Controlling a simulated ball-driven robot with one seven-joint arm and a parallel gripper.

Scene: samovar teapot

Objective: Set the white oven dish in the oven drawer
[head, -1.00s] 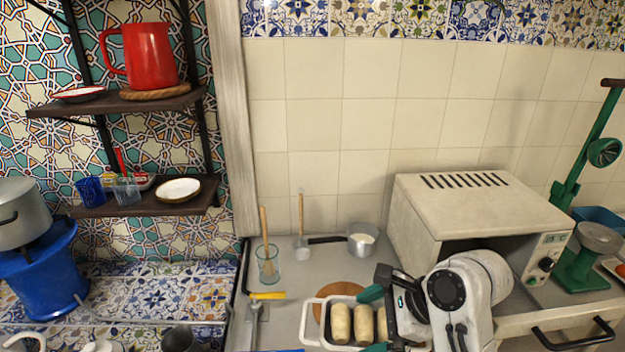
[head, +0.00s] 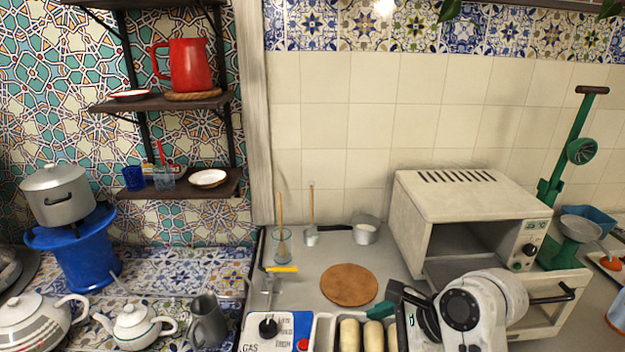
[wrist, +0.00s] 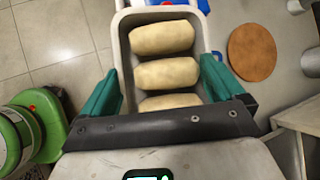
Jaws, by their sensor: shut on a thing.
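The white oven dish (wrist: 122,49) holds several pale loaves (wrist: 166,73). My gripper (wrist: 160,84) is shut on the dish, with a green finger against each long side in the wrist view. In the head view the dish (head: 322,330) is at the bottom edge and partly cut off, left of my wrist. One green finger (head: 381,310) shows there; the other is out of sight. The cream oven (head: 455,200) stands to the right with its front open and dark inside. Its drawer (head: 545,300), with a black handle, is pulled out, partly hidden by my arm.
A round wooden board (head: 349,285) lies bare on the counter, behind the dish. A glass (head: 282,246) and a saucepan (head: 365,231) stand at the back.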

